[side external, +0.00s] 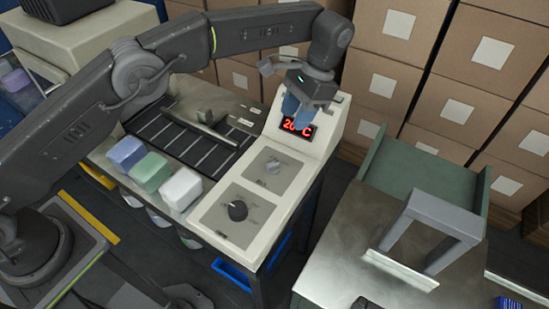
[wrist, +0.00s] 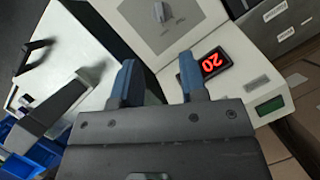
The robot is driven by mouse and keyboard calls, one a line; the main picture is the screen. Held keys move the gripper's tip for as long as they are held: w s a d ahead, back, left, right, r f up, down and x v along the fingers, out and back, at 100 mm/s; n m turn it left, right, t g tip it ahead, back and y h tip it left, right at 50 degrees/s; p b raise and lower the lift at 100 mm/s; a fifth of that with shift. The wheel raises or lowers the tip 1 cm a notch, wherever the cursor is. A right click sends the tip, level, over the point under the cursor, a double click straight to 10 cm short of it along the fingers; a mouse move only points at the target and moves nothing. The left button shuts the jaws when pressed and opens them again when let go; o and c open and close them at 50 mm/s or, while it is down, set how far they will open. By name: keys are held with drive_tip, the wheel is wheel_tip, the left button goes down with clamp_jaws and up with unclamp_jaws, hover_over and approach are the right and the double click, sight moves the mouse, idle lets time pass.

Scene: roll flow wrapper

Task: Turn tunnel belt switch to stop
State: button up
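The sloped white control panel (side external: 320,140) carries two rotary knobs on grey plates. One is a light grey knob (side external: 273,166) near the middle, and the other is a larger black knob (side external: 238,210) at the lower end. Their labels are too small to read, so I cannot tell which is the tunnel belt switch. My gripper (side external: 296,112) hangs over the upper end of the panel, by the red display. In the wrist view my gripper (wrist: 158,62) has its blue fingers apart with nothing between them. The light grey knob (wrist: 162,12) shows beyond the fingertips, clear of them.
A red lit display (side external: 297,127) sits above the knobs. Blue, green and white blocks (side external: 151,171) stand left of the panel, beside a dark slatted belt (side external: 180,137). A metal table with a grey frame (side external: 435,225) stands at right. Stacked cartons (side external: 400,65) fill the back.

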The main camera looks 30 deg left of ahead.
sight(273, 163)
drive_tip(key=x, duration=1.3)
drive_tip(key=shift+a+f, duration=0.1)
clamp_jaws()
